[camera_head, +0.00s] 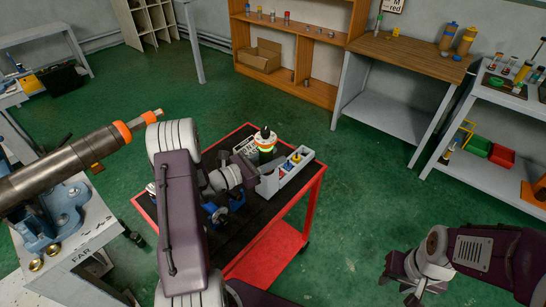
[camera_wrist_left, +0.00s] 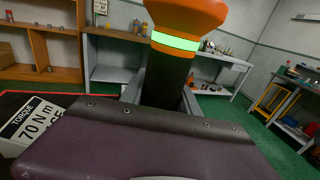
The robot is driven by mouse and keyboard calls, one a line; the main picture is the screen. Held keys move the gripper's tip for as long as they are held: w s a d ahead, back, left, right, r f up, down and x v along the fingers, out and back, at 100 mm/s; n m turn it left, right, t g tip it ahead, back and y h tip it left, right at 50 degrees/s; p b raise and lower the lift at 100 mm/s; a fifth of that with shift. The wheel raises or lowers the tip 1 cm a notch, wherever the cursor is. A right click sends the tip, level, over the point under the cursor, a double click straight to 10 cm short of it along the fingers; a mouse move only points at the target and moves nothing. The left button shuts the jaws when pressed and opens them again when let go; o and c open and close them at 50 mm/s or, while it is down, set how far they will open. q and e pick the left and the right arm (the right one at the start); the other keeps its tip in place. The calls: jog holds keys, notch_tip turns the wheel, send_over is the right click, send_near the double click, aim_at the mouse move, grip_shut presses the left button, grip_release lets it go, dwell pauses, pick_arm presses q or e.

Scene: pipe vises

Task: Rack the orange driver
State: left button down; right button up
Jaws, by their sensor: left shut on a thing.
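The orange driver (camera_head: 265,145) stands roughly upright, with an orange head, a glowing green band and a dark lower part. My left gripper (camera_head: 262,165) is shut on it over the red cart, beside a light grey rack (camera_head: 296,174). In the left wrist view the driver (camera_wrist_left: 178,60) rises between the fingers; its lower end is hidden by my gripper. The rack holds several small coloured items. My right gripper (camera_head: 402,275) is at the lower right over the floor, away from the cart; its jaw opening is unclear.
The red cart (camera_head: 315,190) has a dark top, with blue parts (camera_head: 215,212) near my left arm. A large pipe (camera_head: 70,165) in a blue vise is at left. Green floor is clear at right.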

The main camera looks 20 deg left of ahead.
dwell(0.3)
pick_arm(q)
jog(key=c, duration=0.8)
grip_release()
jog(key=shift+f, duration=0.1)
jog(key=b+v, duration=0.1)
jog(key=v, duration=0.8)
jog(key=shift+s, duration=0.1)
